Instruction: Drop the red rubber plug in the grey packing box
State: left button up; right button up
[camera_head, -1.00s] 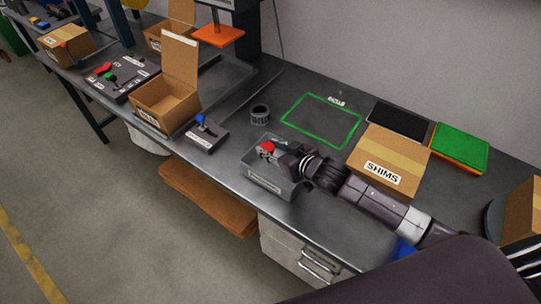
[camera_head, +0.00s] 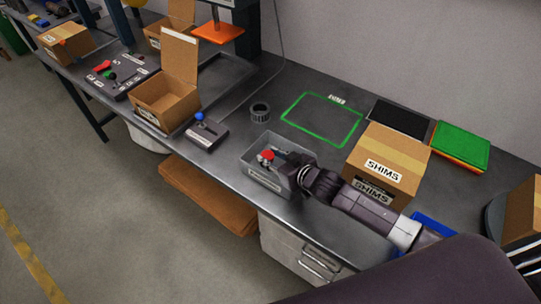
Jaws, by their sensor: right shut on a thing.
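The red rubber plug (camera_head: 266,154) shows at the tip of my right gripper (camera_head: 274,160), which is shut on it. The gripper and plug are at the grey packing box (camera_head: 262,178), over or inside its open top; their exact height against the rim is hard to tell. The box stands near the table's front edge with a white label on its front wall. The gripper and my right arm, coming from the right, hide part of the box's inside. My left gripper is not in view.
A SHIMS carton (camera_head: 392,160) stands right of the box, close behind my right arm. A grey ring (camera_head: 260,112) and a green outlined area (camera_head: 322,120) lie behind it. A blue-knobbed device (camera_head: 206,132) and an open carton (camera_head: 165,100) are to the left.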

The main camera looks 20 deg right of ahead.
jog(key=o, duration=1)
jog(key=shift+r+p, duration=0.3)
jog(key=shift+r, duration=0.25)
jog(key=b+v, duration=0.1)
jog(key=v, duration=1.1)
